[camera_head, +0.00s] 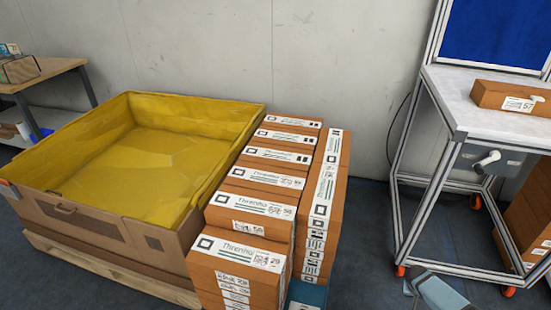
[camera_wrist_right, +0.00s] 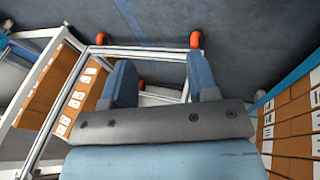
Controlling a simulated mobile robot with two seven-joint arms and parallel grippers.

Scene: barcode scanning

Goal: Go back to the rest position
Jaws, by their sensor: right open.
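My right gripper (camera_wrist_right: 162,78) is open and empty in the right wrist view, with its two blue fingers apart over the dark floor and the white metal frame. A blue-grey part of my right arm (camera_head: 442,291) shows at the bottom edge of the head view, right of the stacked boxes. It is in front of the workbench and holds nothing that I can see. My left gripper is not in view. A brown labelled box (camera_head: 512,98) lies on the white workbench (camera_head: 455,90). A white handheld device (camera_head: 487,161) sits at the bench's front.
Stacks of brown labelled boxes (camera_head: 262,205) stand beside a large cardboard bin (camera_head: 95,222) with a yellow lining, on a pallet (camera_head: 110,272). More boxes (camera_head: 535,215) are under the bench. A wooden table (camera_head: 45,72) is at far left. Floor (camera_head: 368,215) between stacks and bench is clear.

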